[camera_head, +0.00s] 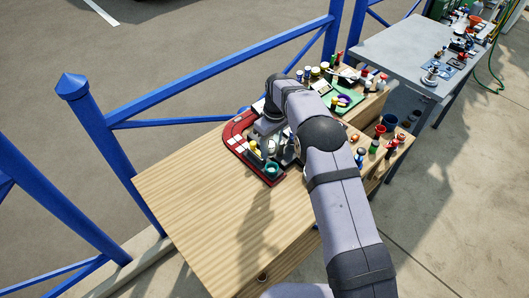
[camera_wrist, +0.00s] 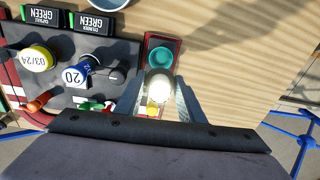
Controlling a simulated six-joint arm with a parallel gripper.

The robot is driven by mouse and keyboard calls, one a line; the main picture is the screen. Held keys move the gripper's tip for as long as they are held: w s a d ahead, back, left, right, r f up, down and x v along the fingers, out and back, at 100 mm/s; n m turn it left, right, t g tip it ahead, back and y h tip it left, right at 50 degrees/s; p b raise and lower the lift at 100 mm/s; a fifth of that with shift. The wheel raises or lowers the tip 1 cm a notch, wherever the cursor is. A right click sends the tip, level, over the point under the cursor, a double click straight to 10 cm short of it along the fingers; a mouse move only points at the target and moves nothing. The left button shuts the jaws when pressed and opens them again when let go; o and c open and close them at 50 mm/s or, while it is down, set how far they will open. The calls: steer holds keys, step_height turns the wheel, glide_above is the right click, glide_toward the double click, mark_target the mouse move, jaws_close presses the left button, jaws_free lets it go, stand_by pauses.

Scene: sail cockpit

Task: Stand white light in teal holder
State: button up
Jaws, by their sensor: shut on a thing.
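The white light (camera_wrist: 159,88) shows in the wrist view as a bright round top between the two fingers of my gripper (camera_wrist: 160,98). My gripper is shut on it. The teal holder (camera_wrist: 161,57) is a round teal cup just beyond the light, partly overlapped by it in the picture. I cannot tell how high the light is above the tray. In the head view the teal holder (camera_head: 271,169) sits at the near end of the red-edged tray (camera_head: 232,139). My arm covers much of my gripper there, and the light is not clear.
Dark panels in the wrist view hold a yellow-topped piece (camera_wrist: 37,58), a blue piece marked 20 (camera_wrist: 76,74) and GREEN labels (camera_wrist: 91,23). Small bottles (camera_head: 373,147) stand right of my arm. The wooden table's left part (camera_head: 190,190) is clear.

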mark_target(272, 153)
steer(key=shift+s+d, duration=0.3)
steer(key=shift+s, duration=0.1)
steer(key=shift+s+h, duration=0.15)
steer(key=shift+h, duration=0.25)
steer(key=shift+f, duration=0.25)
steer(key=shift+f+b, duration=1.85)
steer(key=shift+f, duration=0.85)
steer(key=shift+s+d+f, duration=0.1)
steer(key=shift+r+p, duration=0.5)
steer(key=shift+r, duration=0.35)
